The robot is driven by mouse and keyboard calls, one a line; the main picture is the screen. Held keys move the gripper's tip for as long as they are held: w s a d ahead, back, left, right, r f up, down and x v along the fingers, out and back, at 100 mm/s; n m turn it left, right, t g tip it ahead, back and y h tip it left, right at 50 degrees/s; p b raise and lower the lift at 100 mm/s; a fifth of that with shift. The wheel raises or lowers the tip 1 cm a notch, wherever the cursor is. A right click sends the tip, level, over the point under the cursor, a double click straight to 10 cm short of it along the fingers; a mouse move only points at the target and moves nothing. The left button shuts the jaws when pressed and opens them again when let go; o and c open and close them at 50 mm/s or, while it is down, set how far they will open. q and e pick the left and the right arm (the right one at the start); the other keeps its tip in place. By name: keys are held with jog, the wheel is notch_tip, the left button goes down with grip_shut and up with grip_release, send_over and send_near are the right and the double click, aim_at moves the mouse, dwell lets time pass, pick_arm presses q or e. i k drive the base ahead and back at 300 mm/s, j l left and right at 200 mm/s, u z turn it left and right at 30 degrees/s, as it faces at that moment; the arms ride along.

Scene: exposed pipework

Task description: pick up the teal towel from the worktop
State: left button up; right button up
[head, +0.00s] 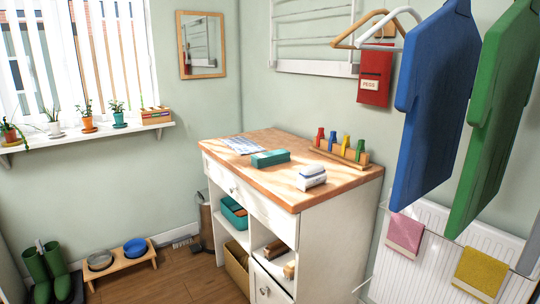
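A folded teal towel (270,158) lies on the wooden worktop (235,145), near its middle in the head view. A white and blue folded item (310,177) lies to its right, nearer the front edge, apart from it. A blue and white patterned sheet (242,145) lies behind it to the left. Neither of my grippers shows in the head view.
A wooden stand with coloured pegs (342,150) is at the worktop's back right. Blue (432,105) and green (490,115) garments hang at the right. Boots (46,270) and a bowl stand (122,262) are on the floor at left. Open floor lies before the cabinet.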

aim_at(259, 160)
jog(key=i+j, duration=0.2)
jog(key=i+j+z, duration=0.15)
jog(key=j, duration=0.25)
jog(key=i+j, duration=0.3)
jog(key=i+j+z, duration=0.15)
jog(key=i+j, duration=0.25)
jog(key=j, duration=0.25)
jog(key=i+j+z, duration=0.15)
jog(key=j, duration=0.15)
jog(key=i+j, duration=0.2)
jog(key=j, duration=0.15)
jog(key=i+j+z, duration=0.15)
jog(key=j, duration=0.25)
